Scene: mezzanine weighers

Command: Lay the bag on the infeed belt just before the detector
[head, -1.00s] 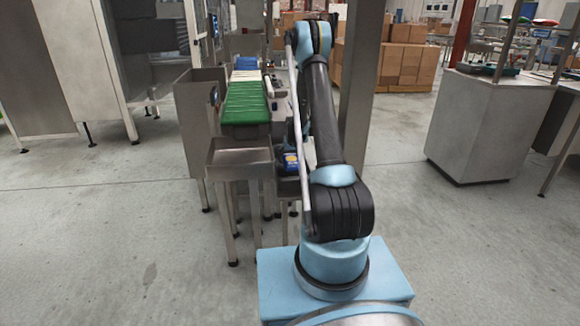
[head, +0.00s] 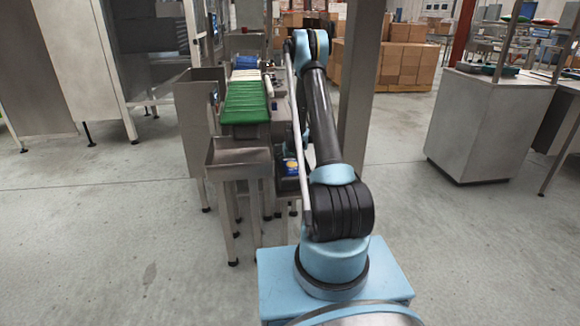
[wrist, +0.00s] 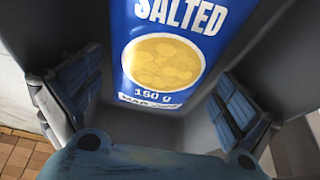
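The bag is blue with a white "SALTED" label and a yellow round picture. It fills the top middle of the wrist view (wrist: 165,60) and shows as a small blue and yellow patch beside my arm in the head view (head: 291,167). My gripper (wrist: 155,105) is open, with one finger on each side of the bag's lower end and gaps between pads and bag. In the head view my arm hides the gripper. The green infeed belt (head: 245,103) runs away from me, left of the bag. I cannot make out the detector clearly.
A steel tray on legs (head: 238,156) stands at the belt's near end. A tall steel panel (head: 196,120) flanks the belt's left. A steel post (head: 362,100) rises right of my arm. A grey cabinet (head: 485,125) stands farther right. The floor between is clear.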

